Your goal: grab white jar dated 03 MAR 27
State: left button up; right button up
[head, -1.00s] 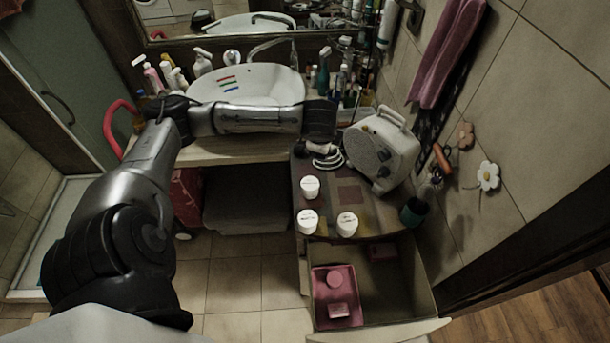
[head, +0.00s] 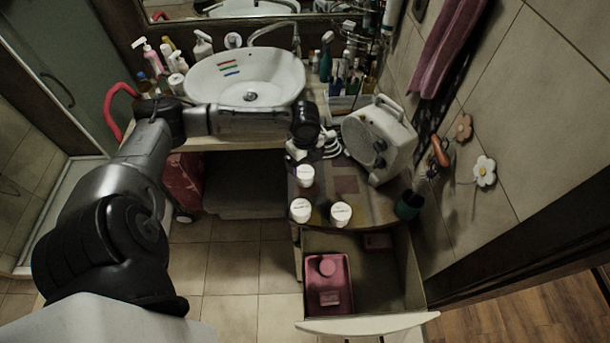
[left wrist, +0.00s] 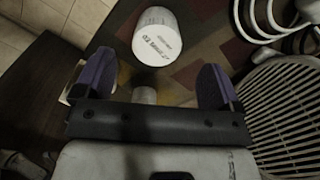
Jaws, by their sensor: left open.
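Three white jars stand on the small cabinet top in the head view: a back jar (head: 305,175), a front left jar (head: 300,211) and a front right jar (head: 341,213). Their print is too small to read there. My left gripper (head: 298,153) is just behind the back jar, pointing down. In the left wrist view my left gripper (left wrist: 157,87) is open, with its purple fingers apart. A pale shape is partly hidden behind the gripper's bar. My right gripper is not in view.
A beige heater (head: 378,140) stands right of the gripper, with a coiled white cord (head: 331,146) beside it. A dark green cup (head: 408,205) is at the right edge. Below, an open drawer (head: 385,285) holds a pink tray (head: 330,300). The sink (head: 245,78) is behind.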

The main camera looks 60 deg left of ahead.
aim_at(305, 172)
pick_arm(q)
jog(key=shift+s+d+f+p, duration=0.1)
jog(key=shift+f+p, duration=0.2)
jog(key=shift+f, duration=1.6)
jog(key=shift+s+d+f+p, duration=0.1)
jog(key=shift+f+p, duration=0.15)
jog(key=shift+f, duration=1.65)
jog(key=c, duration=1)
